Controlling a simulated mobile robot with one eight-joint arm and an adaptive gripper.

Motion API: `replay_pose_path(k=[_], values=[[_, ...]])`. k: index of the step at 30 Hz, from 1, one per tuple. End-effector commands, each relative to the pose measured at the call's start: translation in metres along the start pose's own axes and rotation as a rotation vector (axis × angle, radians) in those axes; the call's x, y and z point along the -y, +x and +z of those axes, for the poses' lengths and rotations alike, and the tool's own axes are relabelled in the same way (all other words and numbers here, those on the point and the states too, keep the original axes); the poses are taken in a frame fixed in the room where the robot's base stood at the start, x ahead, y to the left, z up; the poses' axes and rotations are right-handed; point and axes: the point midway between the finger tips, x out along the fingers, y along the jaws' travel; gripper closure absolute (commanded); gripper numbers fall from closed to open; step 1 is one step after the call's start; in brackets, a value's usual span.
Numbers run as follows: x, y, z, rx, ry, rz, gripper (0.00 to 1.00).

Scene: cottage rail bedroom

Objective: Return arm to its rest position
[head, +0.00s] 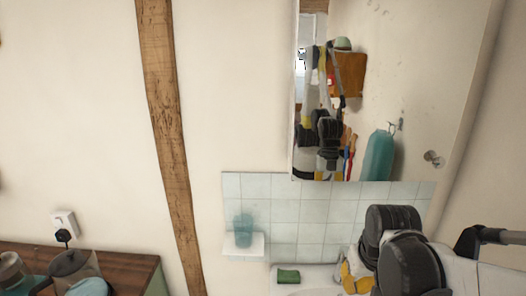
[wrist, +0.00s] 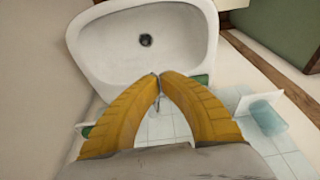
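My gripper (wrist: 158,77) has yellow ribbed fingers whose tips meet in the wrist view, with nothing visible held between them. It points toward the white sink (wrist: 110,42), with its tips showing near the sink's edge on the tap side; the exact gap to the sink cannot be told. In the head view my gripper (head: 352,280) is at the lower right, partly hidden by my dark arm joints, above the sink (head: 318,274).
A green block (head: 288,275) lies on the sink's edge. A teal cup (head: 243,230) stands on a small white shelf (head: 231,247) against the tiles. A mirror (head: 450,90) hangs above. A wooden counter (head: 135,267) with jars is at lower left.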

Motion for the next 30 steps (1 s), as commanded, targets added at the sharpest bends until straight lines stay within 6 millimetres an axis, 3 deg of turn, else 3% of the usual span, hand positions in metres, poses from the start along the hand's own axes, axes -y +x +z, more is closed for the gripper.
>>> replay_pose_path(k=[8, 18, 30], values=[[0.01, -0.007, 0.032, -0.107, -0.009, -0.001, 1.0], [0.023, -0.002, 0.09, -0.307, -0.023, -0.012, 1.0], [0.025, -0.001, 0.1, -0.347, -0.024, -0.015, 1.0]])
